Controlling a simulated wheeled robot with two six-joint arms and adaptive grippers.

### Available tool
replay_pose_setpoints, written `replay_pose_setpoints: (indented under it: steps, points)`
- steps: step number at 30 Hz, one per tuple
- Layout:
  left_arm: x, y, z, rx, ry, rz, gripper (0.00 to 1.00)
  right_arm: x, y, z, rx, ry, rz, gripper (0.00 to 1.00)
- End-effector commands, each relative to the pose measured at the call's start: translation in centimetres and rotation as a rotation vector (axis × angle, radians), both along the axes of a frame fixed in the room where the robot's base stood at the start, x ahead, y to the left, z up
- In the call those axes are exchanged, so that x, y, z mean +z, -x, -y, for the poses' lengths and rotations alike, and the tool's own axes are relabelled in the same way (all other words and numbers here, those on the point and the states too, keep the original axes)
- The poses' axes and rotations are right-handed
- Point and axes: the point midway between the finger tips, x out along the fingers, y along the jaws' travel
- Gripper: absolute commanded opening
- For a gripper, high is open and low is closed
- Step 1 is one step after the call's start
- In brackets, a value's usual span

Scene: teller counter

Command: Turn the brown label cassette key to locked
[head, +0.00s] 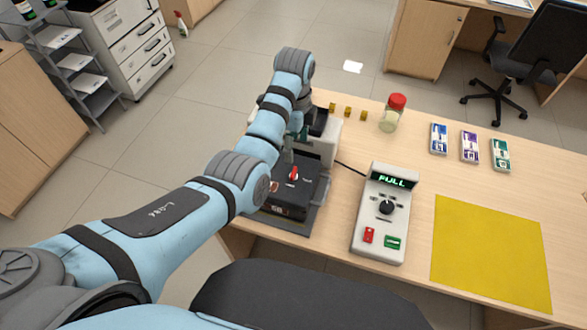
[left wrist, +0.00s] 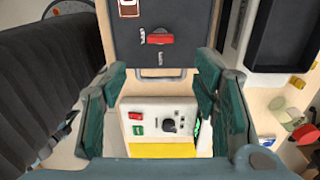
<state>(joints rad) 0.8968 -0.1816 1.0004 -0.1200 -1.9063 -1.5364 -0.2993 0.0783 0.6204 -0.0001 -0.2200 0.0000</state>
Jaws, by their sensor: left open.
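The dark cassette (head: 285,205) sits in the machine at the counter's left end. It has a red key (head: 293,173) on its face and a small brown label (head: 274,186). In the left wrist view the cassette (left wrist: 185,15) is at the top, with the red key (left wrist: 160,38) lying crosswise between small printed marks. The brown label (left wrist: 129,8) is cut by the top edge. My left gripper (left wrist: 162,100) is open and empty, its teal fingers apart below the key in that view. In the head view my left gripper (head: 292,142) is partly hidden, close above the cassette.
A control box (head: 384,225) with a black knob and a screen reading FULL stands right of the cassette. A yellow mat (head: 490,252), a red-lidded jar (head: 393,112) and banknote bundles (head: 470,146) lie further right. Small yellow blocks (head: 348,112) stand behind the machine.

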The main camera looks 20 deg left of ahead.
Motion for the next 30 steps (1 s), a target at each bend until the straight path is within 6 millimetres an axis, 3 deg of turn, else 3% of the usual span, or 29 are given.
replay_pose_setpoints:
  steps: [6, 12, 23, 30]
  points:
    - [-6.8, 0.1, 0.0, 0.002, 0.001, -0.003, 0.55, -1.2, 0.1, 0.0, 0.0, 0.001, -0.001, 0.0]
    - [-11.1, 0.0, -0.1, 0.003, 0.001, 0.001, 0.55, -2.7, 0.1, 0.1, 0.0, 0.001, -0.002, 0.0]
    - [-11.8, 0.0, -0.1, 0.005, 0.001, 0.004, 0.55, -2.8, 0.1, 0.2, 0.001, 0.003, -0.002, 0.0]
    - [-11.8, 0.0, -0.1, 0.005, 0.001, 0.004, 0.2, -2.8, 0.1, 0.2, 0.001, 0.003, -0.001, 0.0]
